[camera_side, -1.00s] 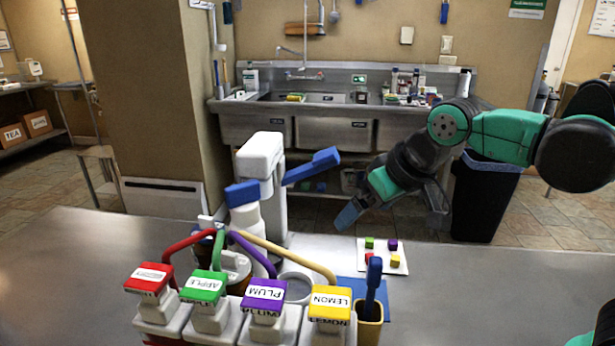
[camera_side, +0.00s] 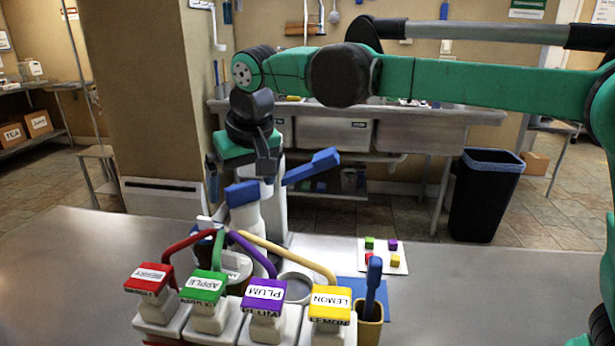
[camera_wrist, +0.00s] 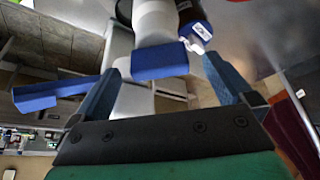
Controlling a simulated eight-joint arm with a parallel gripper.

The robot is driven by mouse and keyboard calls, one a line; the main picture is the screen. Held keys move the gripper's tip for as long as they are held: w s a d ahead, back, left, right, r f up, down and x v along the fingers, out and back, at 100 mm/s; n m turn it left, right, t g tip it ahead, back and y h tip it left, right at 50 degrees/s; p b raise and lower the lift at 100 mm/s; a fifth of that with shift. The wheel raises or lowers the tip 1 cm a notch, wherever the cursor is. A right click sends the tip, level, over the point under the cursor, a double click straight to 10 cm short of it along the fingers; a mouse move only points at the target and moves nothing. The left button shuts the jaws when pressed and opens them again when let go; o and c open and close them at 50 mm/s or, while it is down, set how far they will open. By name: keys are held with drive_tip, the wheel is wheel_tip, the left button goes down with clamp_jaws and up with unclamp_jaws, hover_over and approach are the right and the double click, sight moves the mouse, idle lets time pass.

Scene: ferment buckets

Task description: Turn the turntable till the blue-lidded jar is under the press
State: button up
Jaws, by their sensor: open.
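The press is a white stand (camera_side: 278,215) with a blue lever (camera_side: 312,167) and a blue block (camera_side: 242,194) on top of a white cylinder. My gripper (camera_side: 240,183) is above and around this block, pointing down. In the wrist view, its open blue fingers (camera_wrist: 163,62) lie either side of the blue block (camera_wrist: 160,61); contact cannot be told. A jar with a pale lid and brown body (camera_side: 235,268) is partly hidden behind the dispensers. A dark jar with a white label (camera_wrist: 197,30) shows beside the cylinder; its lid colour is unclear. The turntable is mostly hidden.
Several pump dispensers with red, green (camera_side: 203,288), purple and yellow tops stand in front, spouts arching back. A white board (camera_side: 383,262) carries small coloured cubes. The counter's right side is clear.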

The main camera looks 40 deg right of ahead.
drive_tip(key=shift+w+f, duration=0.2)
drive_tip(key=shift+f, duration=0.3)
clamp_jaws()
